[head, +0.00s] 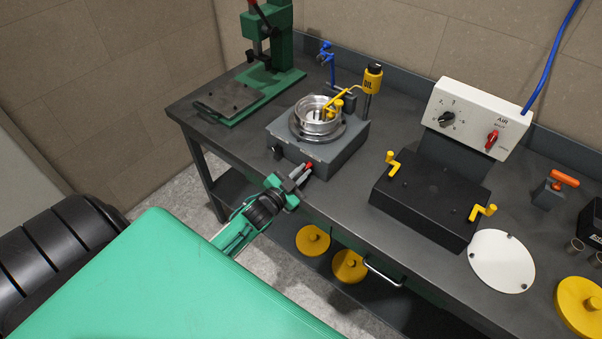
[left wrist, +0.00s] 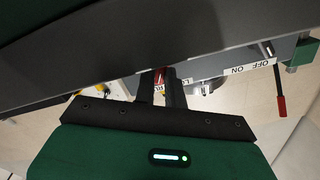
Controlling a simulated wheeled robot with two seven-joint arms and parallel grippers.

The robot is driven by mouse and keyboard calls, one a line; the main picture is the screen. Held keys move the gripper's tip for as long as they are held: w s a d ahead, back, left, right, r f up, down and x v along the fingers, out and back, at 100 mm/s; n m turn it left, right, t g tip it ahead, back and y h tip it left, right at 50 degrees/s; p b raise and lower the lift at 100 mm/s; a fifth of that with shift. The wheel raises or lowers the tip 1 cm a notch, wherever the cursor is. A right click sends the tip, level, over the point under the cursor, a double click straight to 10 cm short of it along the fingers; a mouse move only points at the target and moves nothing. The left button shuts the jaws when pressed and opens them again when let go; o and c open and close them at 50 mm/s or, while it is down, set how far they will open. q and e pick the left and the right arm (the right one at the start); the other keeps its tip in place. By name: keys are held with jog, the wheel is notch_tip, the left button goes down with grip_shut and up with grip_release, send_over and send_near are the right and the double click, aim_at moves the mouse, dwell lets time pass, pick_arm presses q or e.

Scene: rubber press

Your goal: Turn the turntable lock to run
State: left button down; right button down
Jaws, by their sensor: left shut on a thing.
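The turntable is a grey box (head: 290,148) with a round silver dish (head: 316,115) on top, standing on the bench. Its lock is a small red-tipped lever (head: 307,167) low on the front right of the box. My left gripper (head: 297,178) is at this lever and shut on it. In the left wrist view the red lever (left wrist: 159,77) shows between the two dark fingers of my left gripper (left wrist: 161,85). The lever's exact setting is hard to read. My right gripper is out of view.
A black knob (head: 277,152) is on the box's front left; an "OFF ON" label (left wrist: 250,67) shows in the wrist view. A green press (head: 268,50) stands behind left.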

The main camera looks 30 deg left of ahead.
pick_arm(q)
jog(key=shift+m, duration=0.5)
jog(key=c, duration=1.5)
grip_release()
jog(key=shift+o, duration=0.2)
jog(key=shift+s+f, duration=0.1)
jog(key=shift+s, duration=0.4)
jog(key=s+a+b, duration=0.1)
jog(key=s+b, duration=0.2)
jog(key=s, duration=0.9)
jog(key=shift+s+b, duration=0.35)
jog(key=shift+s, duration=0.05)
